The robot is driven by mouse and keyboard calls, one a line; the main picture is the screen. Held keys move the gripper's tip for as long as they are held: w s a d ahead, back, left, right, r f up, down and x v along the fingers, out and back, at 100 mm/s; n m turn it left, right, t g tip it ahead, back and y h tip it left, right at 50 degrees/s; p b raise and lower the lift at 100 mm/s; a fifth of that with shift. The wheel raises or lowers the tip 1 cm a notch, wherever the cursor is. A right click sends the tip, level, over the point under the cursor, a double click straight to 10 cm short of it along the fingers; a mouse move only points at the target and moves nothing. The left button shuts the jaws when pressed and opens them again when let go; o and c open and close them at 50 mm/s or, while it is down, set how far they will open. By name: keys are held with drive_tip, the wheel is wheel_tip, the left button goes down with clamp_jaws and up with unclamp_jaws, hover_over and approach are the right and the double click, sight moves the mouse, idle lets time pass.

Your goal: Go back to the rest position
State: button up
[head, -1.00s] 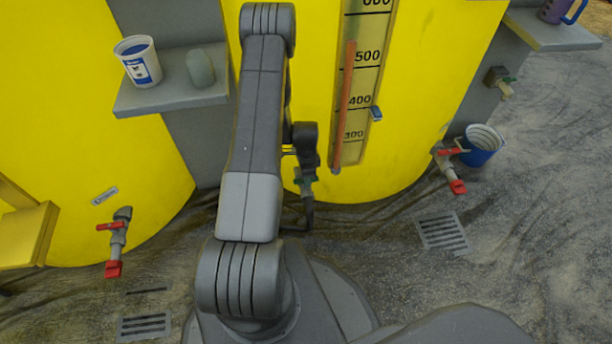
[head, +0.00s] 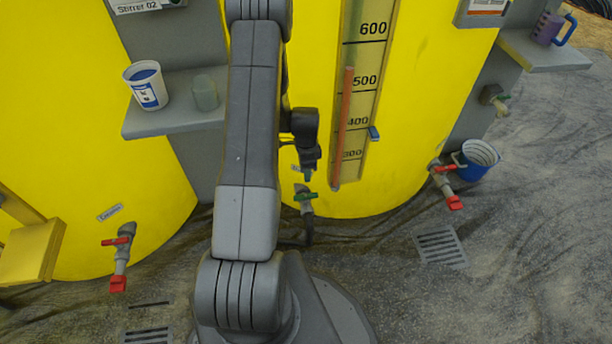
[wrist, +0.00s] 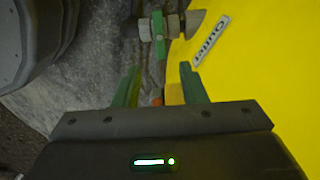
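My gripper (wrist: 160,88) shows in the wrist view with its two green fingers spread apart and nothing between them. In the head view my gripper (head: 307,176) hangs pointing down, just above a valve with a green handle (head: 305,197) at the foot of the right yellow tank. The same green-handled valve (wrist: 158,35) shows in the wrist view beyond the fingertips, apart from them, next to an "Outlet" label (wrist: 210,40). My arm hides part of the tank and shelf in the head view.
Yellow tanks (head: 400,170) stand close ahead. Red-handled valves (head: 118,258) (head: 446,182) stick out on both sides. A shelf (head: 170,122) holds a white cup (head: 146,86) and a grey-green container (head: 206,92). A blue bucket (head: 478,162) hangs at right. Floor grates (head: 440,246) lie below.

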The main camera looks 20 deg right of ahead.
sight(306, 196)
drive_tip(key=shift+r, duration=0.35)
wheel_tip(306, 196, down, 14)
drive_tip(key=b, duration=0.3)
drive_tip(key=shift+b, duration=0.3)
drive_tip(key=shift+r, duration=0.1)
